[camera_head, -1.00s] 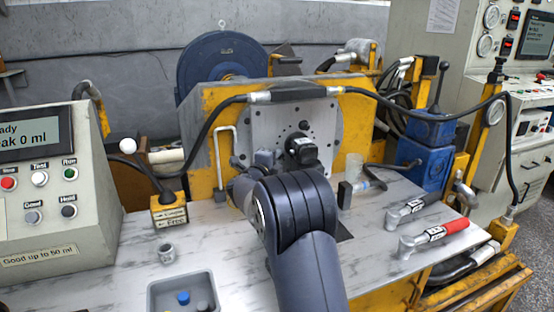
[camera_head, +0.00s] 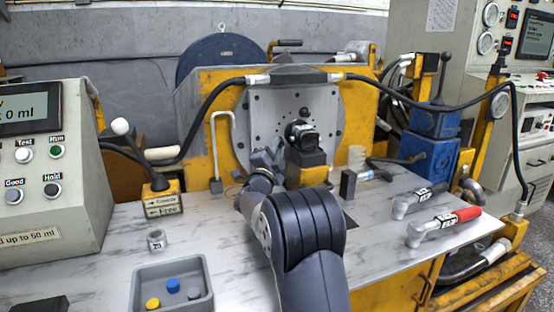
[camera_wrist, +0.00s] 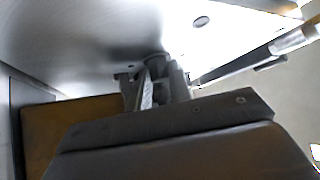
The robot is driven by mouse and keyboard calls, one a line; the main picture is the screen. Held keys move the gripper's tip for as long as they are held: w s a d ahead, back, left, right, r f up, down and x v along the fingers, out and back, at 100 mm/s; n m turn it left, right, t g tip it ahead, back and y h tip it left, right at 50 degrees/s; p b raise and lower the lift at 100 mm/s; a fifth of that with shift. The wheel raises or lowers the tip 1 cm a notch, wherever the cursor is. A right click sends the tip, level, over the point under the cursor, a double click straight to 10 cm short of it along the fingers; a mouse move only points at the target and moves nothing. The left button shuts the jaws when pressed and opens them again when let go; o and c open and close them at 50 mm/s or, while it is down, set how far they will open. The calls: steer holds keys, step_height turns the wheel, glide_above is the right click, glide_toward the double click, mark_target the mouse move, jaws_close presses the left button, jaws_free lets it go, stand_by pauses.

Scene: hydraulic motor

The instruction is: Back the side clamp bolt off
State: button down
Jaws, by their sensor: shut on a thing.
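The black hydraulic motor (camera_head: 302,135) sits against the grey round-holed mounting plate (camera_head: 262,110), above a yellow block (camera_head: 306,172). My gripper (camera_head: 268,165) is low at the motor's left side, partly hidden by my own wrist. In the wrist view my gripper (camera_wrist: 152,88) has its fingers close together around a small dark part at their tips. That part is probably the side clamp bolt, but its head is too hidden to make out clearly.
A cranked rod (camera_head: 222,150) stands left of the plate. A lever box (camera_head: 165,202), a ring (camera_head: 157,240) and a grey tray (camera_head: 143,298) with coloured caps are left. Two torque tools (camera_head: 440,225) lie right. A black hose (camera_head: 205,115) arches above.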

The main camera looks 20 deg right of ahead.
steer(key=shift+f+n+t+b, duration=0.15)
steer(key=shift+n+t+b, duration=0.35)
steer(key=shift+n+b, duration=0.2)
steer(key=c, duration=1.3)
jaws_free()
steer(key=shift+s, duration=0.1)
steer(key=s+a+p, duration=0.3)
steer(key=s+a, duration=0.5)
steer(key=s, duration=0.2)
steer(key=shift+f, duration=0.25)
